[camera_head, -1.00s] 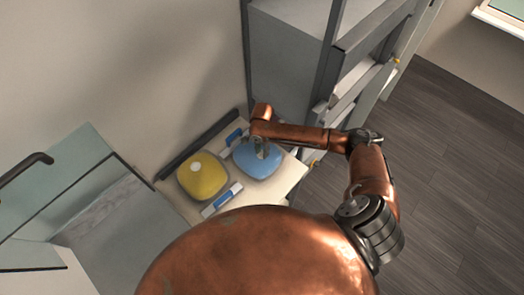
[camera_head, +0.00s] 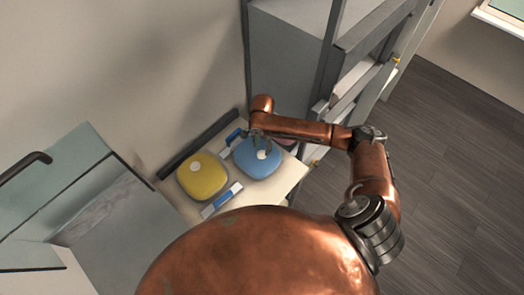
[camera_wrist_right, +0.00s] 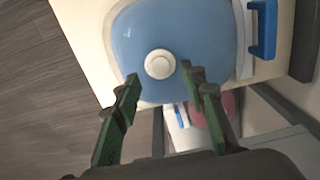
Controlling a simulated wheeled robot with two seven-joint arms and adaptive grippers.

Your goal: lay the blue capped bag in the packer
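The blue capped bag (camera_head: 256,163) lies on a pale table top beside a yellow one. Its white round cap shows in the right wrist view, where the blue bag (camera_wrist_right: 190,30) fills the upper middle. My right gripper (camera_head: 262,141) is over the bag's far edge. In the right wrist view my right gripper (camera_wrist_right: 160,73) is open, with the cap in line between its fingertips; I cannot tell how far above the cap they are. An open grey box (camera_head: 120,225) at the left, with a raised panel, may be the packer. My left gripper is not in view.
A yellow capped bag (camera_head: 202,176) lies left of the blue one. Blue-and-white items (camera_head: 221,200) lie near both. A reddish round thing (camera_wrist_right: 217,108) is partly hidden beyond my fingers. A grey cabinet (camera_head: 285,60) stands behind; a wall borders the left.

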